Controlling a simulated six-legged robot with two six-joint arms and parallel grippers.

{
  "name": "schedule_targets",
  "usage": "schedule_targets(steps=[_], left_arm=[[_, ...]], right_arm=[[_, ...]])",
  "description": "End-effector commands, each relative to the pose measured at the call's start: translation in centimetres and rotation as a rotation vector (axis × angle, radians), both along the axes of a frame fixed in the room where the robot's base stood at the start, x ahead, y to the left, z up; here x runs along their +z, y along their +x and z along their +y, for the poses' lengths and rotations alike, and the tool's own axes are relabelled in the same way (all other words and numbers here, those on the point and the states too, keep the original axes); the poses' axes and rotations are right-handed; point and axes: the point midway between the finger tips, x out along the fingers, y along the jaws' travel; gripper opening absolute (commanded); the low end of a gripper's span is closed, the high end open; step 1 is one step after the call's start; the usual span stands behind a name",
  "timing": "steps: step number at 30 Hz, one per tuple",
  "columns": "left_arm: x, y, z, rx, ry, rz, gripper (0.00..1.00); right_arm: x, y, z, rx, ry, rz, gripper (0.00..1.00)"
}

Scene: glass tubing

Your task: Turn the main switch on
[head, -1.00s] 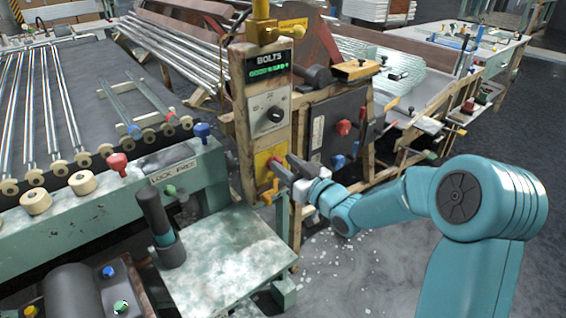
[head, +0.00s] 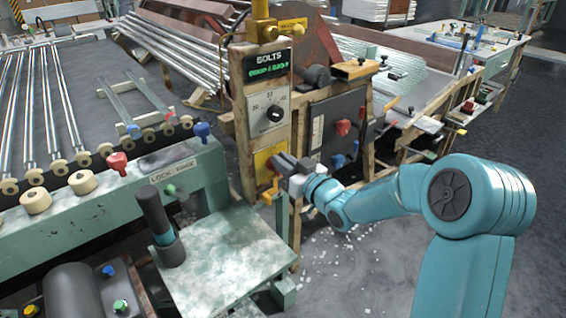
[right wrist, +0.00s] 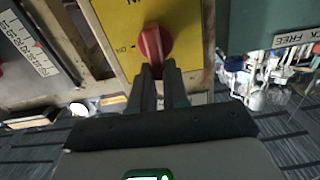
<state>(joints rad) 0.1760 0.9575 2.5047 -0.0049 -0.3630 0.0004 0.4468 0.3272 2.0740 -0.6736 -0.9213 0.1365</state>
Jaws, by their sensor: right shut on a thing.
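The main switch is a red rotary knob (right wrist: 153,43) on a yellow plate (right wrist: 192,40) in the right wrist view. In the head view the yellow plate (head: 264,158) sits low on the wooden control post, and my gripper largely covers the knob. My right gripper (head: 281,164) reaches the plate from the right. In the right wrist view its two dark fingers (right wrist: 160,72) are shut on the lower end of the knob. A small mark on the plate shows left of the knob. My left gripper is not in view.
Above the plate are a dial (head: 268,112) and a green-lit BOLTS display (head: 267,66). A dark panel with a red knob (head: 343,127) stands to the right. A green bench (head: 225,262) with a dark upright cylinder (head: 155,215) stands in front.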

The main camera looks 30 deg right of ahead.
Motion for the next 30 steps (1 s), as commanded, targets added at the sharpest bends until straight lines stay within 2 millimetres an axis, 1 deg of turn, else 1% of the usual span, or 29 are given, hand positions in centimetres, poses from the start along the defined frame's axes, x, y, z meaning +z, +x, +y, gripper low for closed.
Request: schedule_targets(steps=[5, 14, 30], left_arm=[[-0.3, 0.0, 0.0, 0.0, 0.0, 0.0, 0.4], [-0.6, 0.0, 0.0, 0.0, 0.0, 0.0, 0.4], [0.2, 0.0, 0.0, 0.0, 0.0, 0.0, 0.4]], right_arm=[[-0.1, 0.0, -0.3, 0.0, 0.103, 0.008, 0.0], [-0.3, 0.1, -1.0, 0.0, 0.374, 0.029, 0.0], [-1.1, 0.2, -2.0, -0.001, 0.886, 0.071, 0.0]])
